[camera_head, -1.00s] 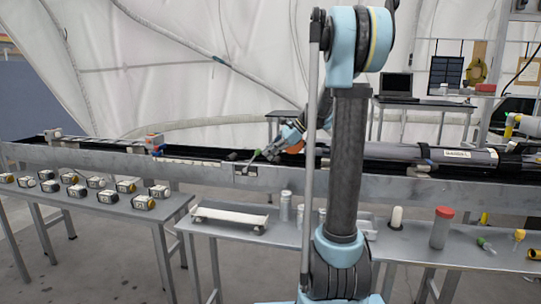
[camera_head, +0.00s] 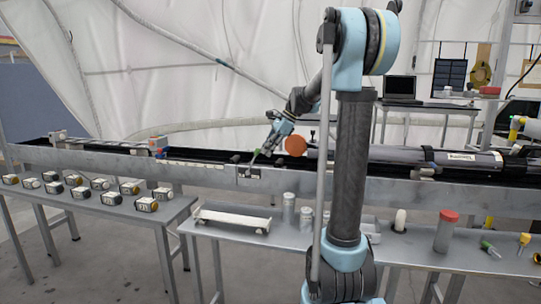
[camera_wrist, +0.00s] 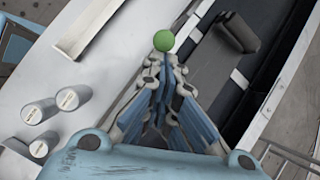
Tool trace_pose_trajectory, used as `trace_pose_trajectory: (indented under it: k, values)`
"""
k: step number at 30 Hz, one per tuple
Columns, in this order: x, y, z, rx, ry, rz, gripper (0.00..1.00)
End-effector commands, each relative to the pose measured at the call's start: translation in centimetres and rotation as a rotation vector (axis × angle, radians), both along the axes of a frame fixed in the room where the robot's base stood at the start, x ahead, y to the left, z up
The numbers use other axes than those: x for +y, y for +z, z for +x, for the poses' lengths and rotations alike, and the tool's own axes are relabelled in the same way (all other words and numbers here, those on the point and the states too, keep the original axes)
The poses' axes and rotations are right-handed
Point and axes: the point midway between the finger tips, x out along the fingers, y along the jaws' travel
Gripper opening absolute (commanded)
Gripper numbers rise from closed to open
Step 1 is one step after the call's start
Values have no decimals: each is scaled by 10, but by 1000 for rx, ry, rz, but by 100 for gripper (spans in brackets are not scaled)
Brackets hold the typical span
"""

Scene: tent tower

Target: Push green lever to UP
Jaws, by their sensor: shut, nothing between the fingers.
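The green lever's round knob (camera_wrist: 164,40) shows in the wrist view, just beyond the fingertips. The rest of the lever is mostly hidden behind my fingers. My gripper (camera_wrist: 158,66) is shut with nothing between its fingers, and its tips are very close to the knob; I cannot tell whether they touch. In the head view my gripper (camera_head: 252,165) points down and left at the front rail, by a small panel (camera_head: 248,172). The lever is too small there to read its position.
A long metal rail (camera_head: 200,172) runs across, with a grey cylinder (camera_head: 400,155) lying behind it at right. The front table holds a white tray (camera_head: 232,219), metal cans (camera_head: 289,208) and a red-capped jar (camera_head: 445,232). Several small blocks (camera_head: 110,198) stand on the left table.

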Motion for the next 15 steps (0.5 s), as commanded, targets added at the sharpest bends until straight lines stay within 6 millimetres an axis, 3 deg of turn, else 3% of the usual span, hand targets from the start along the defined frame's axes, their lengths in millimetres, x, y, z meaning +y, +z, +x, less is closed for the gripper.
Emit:
trace_pose_trajectory:
  k: [15]
  values:
    - [51, 25, 16, 112, 3, -361, 0]
